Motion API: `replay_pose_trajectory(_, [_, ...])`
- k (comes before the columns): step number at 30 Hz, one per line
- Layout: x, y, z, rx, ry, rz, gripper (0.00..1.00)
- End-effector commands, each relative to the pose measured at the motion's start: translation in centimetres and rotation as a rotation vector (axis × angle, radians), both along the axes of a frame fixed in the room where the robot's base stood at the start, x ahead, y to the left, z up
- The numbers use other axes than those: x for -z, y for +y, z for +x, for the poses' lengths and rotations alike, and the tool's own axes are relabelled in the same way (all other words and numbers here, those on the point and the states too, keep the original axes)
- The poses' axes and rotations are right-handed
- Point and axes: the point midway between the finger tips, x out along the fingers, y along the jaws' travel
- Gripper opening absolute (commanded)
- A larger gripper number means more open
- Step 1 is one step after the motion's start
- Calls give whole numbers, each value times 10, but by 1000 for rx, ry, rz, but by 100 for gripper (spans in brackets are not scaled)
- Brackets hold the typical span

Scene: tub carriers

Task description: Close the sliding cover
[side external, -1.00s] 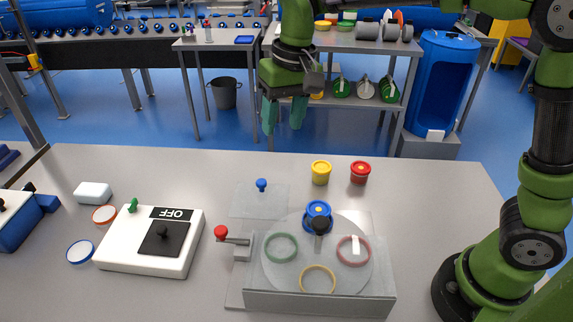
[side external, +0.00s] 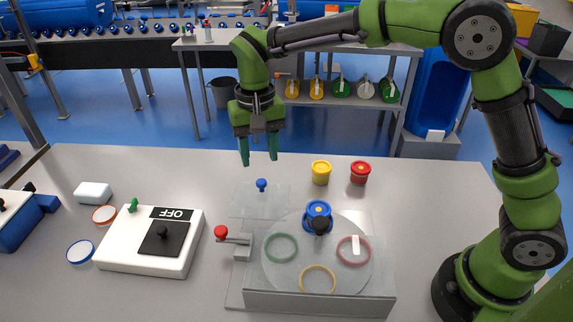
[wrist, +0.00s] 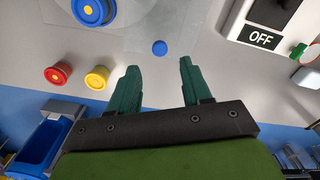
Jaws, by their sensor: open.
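The sliding cover (side external: 246,202) looks like a clear flat plate with a blue knob (side external: 261,184) standing on it, behind and left of the round turntable. In the wrist view the blue knob (wrist: 159,48) shows ahead of the fingertips, between their lines. My gripper (side external: 260,163) is open and empty, above and behind the knob, fingers pointing down; its green fingers also show in the wrist view (wrist: 160,75). The grey box (side external: 318,303) carries the turntable (side external: 300,264) with green, yellow and red rings. A blue tub (side external: 318,213) sits at the turntable's back.
A yellow tub (side external: 321,172) and a red tub (side external: 359,172) stand at the back right of the knob. A red-knobbed lever (side external: 221,232) is on the box's left. A white switch box (side external: 120,245) marked OFF stands further left. The table behind the cover is clear.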

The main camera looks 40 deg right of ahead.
Motion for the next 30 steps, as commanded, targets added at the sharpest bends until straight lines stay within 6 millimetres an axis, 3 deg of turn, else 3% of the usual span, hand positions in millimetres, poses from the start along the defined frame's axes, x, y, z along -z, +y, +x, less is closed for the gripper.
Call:
replay_pose_trajectory(3, [26, 0, -1, 0, 5, -1, 49])
replay_pose_trajectory(10, [58, 0, 0, 1, 2, 0, 49])
replay_pose_trajectory(23, [67, 0, 0, 0, 0, 0, 49])
replay_pose_trajectory(30, [67, 0, 0, 0, 0, 0, 12])
